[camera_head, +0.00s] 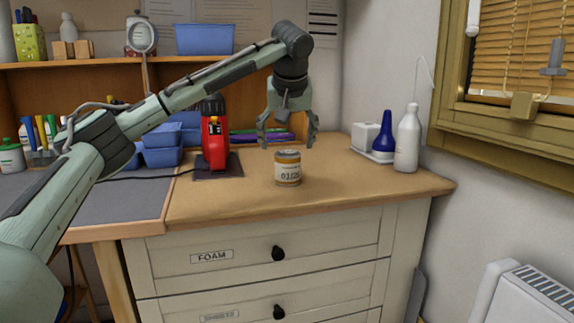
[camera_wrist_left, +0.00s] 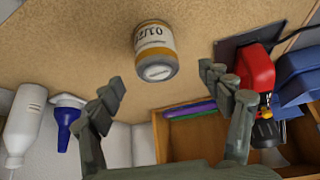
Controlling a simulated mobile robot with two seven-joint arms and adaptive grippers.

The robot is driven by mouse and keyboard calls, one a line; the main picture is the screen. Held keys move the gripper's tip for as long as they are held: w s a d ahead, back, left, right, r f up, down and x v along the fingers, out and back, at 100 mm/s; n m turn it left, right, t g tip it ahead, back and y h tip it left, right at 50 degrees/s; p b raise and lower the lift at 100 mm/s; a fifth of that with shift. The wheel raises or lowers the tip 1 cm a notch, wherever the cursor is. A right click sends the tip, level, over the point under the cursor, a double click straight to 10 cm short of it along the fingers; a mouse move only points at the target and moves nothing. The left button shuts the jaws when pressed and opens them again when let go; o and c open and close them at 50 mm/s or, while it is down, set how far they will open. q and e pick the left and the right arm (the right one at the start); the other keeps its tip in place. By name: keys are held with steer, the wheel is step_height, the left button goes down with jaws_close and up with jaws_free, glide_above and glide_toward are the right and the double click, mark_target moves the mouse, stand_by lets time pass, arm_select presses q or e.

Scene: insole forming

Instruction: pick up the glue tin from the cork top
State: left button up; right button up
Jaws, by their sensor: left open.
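The glue tin (camera_head: 288,168), a small jar with an amber body and a white label, stands upright on the cork top (camera_head: 358,190) near its middle. My left gripper (camera_head: 287,146) is open and empty, pointing down just above and behind the tin. In the left wrist view the tin (camera_wrist_left: 155,50) shows beyond the open fingertips (camera_wrist_left: 162,80), apart from them. The cork top (camera_wrist_left: 60,35) fills much of that view. My right gripper is in neither view.
A red tool (camera_head: 214,140) on a dark pad stands left of the tin, with blue bins (camera_head: 160,157) beside it. A white bottle (camera_head: 407,140) and a blue bottle (camera_head: 384,133) stand at the right. The cork top is clear in front of the tin.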

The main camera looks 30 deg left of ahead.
mark_target(288, 152)
arm_select(q)
steer(key=shift+x, duration=0.9)
steer(key=x, duration=0.4)
steer(key=shift+w+f, duration=0.2)
steer(key=shift+w, duration=0.15)
steer(key=shift+w+f, duration=0.1)
steer(key=shift+f, duration=0.1)
steer(key=c, duration=1.4)
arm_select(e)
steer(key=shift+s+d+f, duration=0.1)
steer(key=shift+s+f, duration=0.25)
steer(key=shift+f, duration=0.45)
